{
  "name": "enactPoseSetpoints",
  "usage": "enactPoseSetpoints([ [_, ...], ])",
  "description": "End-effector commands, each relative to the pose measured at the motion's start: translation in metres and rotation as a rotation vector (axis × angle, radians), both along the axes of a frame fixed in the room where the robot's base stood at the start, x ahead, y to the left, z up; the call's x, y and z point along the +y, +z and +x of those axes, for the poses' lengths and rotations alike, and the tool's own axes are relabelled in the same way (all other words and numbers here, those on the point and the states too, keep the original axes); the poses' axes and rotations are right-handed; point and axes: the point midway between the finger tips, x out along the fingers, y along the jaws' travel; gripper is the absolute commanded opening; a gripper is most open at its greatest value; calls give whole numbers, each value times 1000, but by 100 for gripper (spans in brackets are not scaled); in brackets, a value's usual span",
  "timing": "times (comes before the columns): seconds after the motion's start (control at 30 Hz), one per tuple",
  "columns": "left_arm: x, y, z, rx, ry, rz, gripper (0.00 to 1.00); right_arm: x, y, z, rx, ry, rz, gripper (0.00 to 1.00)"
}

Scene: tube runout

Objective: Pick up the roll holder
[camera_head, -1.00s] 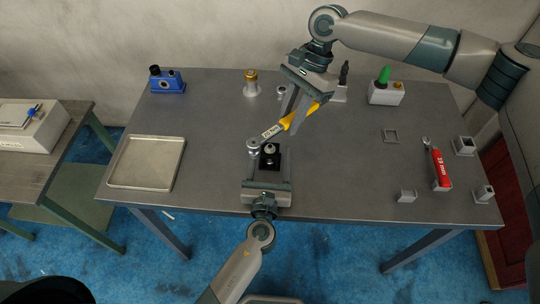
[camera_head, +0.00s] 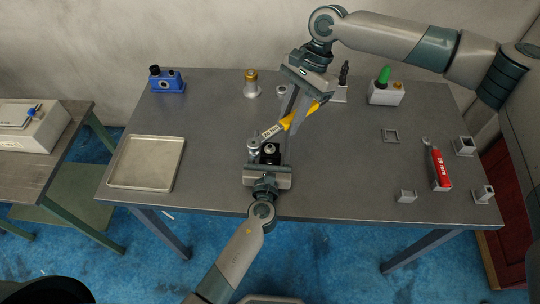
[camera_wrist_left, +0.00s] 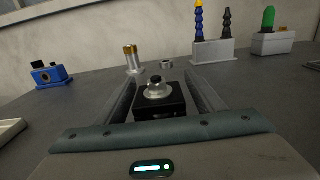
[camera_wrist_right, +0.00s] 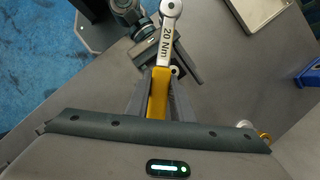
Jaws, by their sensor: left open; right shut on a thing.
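A black block with a round metal top and dark knob (camera_head: 270,149) stands on the table; I cannot tell surely that it is the roll holder. In the left wrist view the block (camera_wrist_left: 160,103) stands between the fingers of my left gripper (camera_wrist_left: 162,84), which is open, one finger on each side. In the head view my left gripper (camera_head: 270,152) reaches it from the front edge. My right gripper (camera_head: 294,112) is shut on the yellow handle of a torque wrench (camera_head: 272,131) marked 20 Nm.
A metal tray (camera_head: 146,162) lies at the left. A blue device (camera_head: 167,80), a gold-topped cylinder (camera_head: 251,84) and a grey box with a green part (camera_head: 386,93) stand at the back. A red wrench (camera_head: 441,170) and small square holders lie right.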

Motion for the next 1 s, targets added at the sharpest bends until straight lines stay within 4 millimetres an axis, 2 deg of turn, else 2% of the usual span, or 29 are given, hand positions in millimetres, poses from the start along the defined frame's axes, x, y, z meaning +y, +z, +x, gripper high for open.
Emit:
enactPoseSetpoints([
  [0.03,0,0,0,0,0,0,62,0,1,0,-1,0,1,0],
  [0.07,0,0,0,0,0,0,58,0,1,0,-1,0,1,0],
  [0.3,0,0,0,0,0,0,0,0,1,0,-1,0,1,0],
  [0.73,0,5,0,-3,0,-1,0,0,1,0,-1,0,1,0],
  [1.0,0,22,0,-4,2,-3,0,0,1,0,-1,0,1,0],
])
